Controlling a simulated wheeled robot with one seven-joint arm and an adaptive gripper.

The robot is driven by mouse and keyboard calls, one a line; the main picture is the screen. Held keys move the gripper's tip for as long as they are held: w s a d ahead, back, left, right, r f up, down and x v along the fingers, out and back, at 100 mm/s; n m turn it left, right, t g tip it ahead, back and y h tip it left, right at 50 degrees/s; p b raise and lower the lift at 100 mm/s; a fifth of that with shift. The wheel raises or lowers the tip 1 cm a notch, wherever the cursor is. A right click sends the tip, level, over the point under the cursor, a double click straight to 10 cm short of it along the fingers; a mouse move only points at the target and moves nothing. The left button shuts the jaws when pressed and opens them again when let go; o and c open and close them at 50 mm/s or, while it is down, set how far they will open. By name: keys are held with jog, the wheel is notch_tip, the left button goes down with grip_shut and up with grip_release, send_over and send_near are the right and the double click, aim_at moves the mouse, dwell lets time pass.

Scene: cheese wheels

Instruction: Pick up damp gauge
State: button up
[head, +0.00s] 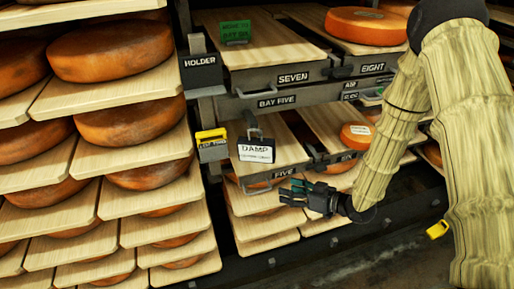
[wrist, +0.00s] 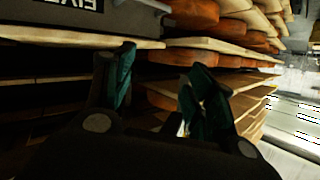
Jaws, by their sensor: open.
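The damp gauge (head: 256,150) is a small white-faced box with a dark handle, labelled DAMP. It hangs or stands at the front of the shelf labelled FIVE, upright, in the head view. My gripper (head: 287,192) is below and to the right of it, apart from it, with its fingers pointing left. In the wrist view my gripper (wrist: 158,90) shows two dark green fingers spread apart with nothing between them. The gauge does not show in the wrist view.
A yellow box (head: 212,141) sits left of the gauge, under a HOLDER bracket (head: 201,65). A green card (head: 236,32) stands on shelf SEVEN. Racks of orange cheese wheels (head: 118,48) fill the left. A yellow item (head: 437,229) is at lower right.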

notch_tip(320, 180, up, 9)
jog(key=w+a+n+g+y, duration=0.1)
jog(key=w+n+y, duration=0.1)
jog(key=n+y, duration=0.15)
jog(key=n+g+y, duration=0.2)
jog(key=n+g, duration=0.2)
send_near(256, 147)
jog(key=w+f, duration=0.1)
jog(key=w, duration=0.1)
jog(key=a, duration=0.1)
jog(key=a+p, duration=0.1)
jog(key=a, duration=0.1)
jog(key=a+p, duration=0.1)
jog(key=shift+w+a+f, duration=0.3)
jog(key=shift+a, duration=0.1)
jog(key=shift+a+p, duration=0.4)
jog(key=shift+a, duration=0.15)
jog(key=shift+w+a+f+p, duration=0.15)
jog(key=shift+a+p, duration=0.1)
jog(key=shift+a, duration=0.4)
jog(key=shift+w+a+r+p, duration=0.1)
jog(key=shift+a+p, duration=0.1)
jog(key=shift+a, duration=0.45)
jog(key=shift+w+a+f+p, duration=0.15)
jog(key=shift+a+p, duration=0.1)
jog(key=shift+a, duration=0.4)
jog(key=shift+r, duration=0.1)
grip_shut()
